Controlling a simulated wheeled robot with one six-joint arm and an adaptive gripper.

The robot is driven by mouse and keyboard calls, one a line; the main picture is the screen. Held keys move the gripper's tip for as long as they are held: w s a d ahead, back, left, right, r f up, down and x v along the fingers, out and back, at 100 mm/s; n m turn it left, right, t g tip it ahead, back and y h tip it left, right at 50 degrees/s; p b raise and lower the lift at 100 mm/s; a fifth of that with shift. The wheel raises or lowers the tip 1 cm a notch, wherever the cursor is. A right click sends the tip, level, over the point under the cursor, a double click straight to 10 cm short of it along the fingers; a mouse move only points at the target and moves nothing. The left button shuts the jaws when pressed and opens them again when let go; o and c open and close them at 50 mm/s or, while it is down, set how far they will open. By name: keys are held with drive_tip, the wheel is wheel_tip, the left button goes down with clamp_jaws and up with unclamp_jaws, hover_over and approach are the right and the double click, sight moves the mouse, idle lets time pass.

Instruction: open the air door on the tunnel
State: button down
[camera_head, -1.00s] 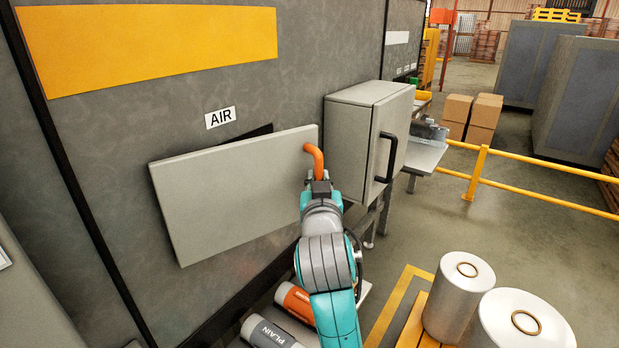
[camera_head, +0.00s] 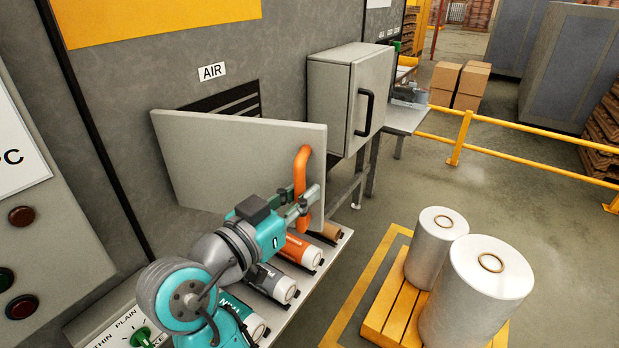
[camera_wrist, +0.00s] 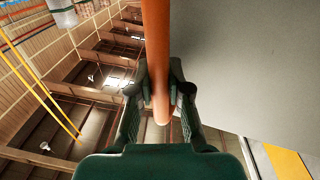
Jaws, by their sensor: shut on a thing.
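The air door (camera_head: 228,160) is a flat light-grey panel under the AIR label (camera_head: 212,71). It stands swung out from the tunnel wall, its right edge toward me, and a dark slatted opening (camera_head: 236,101) shows behind its top. An orange bar handle (camera_head: 301,180) is on its right side. My gripper (camera_head: 303,200) is shut on the lower part of this handle. In the wrist view the orange handle (camera_wrist: 157,50) runs between my fingers (camera_wrist: 159,95), with the grey door face (camera_wrist: 250,60) to the right.
A grey cabinet (camera_head: 336,100) with a black handle stands right of the door. Below the door is a shelf (camera_head: 337,243) with several labelled rolls. A pallet (camera_head: 385,305) with white film rolls stands at the right. A control panel (camera_head: 50,240) is at the left.

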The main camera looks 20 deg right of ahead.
drive_tip(key=v, duration=0.6)
drive_tip(key=shift+s, duration=0.4)
drive_tip(key=shift+d, duration=0.1)
drive_tip(key=c, duration=1.1)
unclamp_jaws()
drive_tip(key=v, duration=1.2)
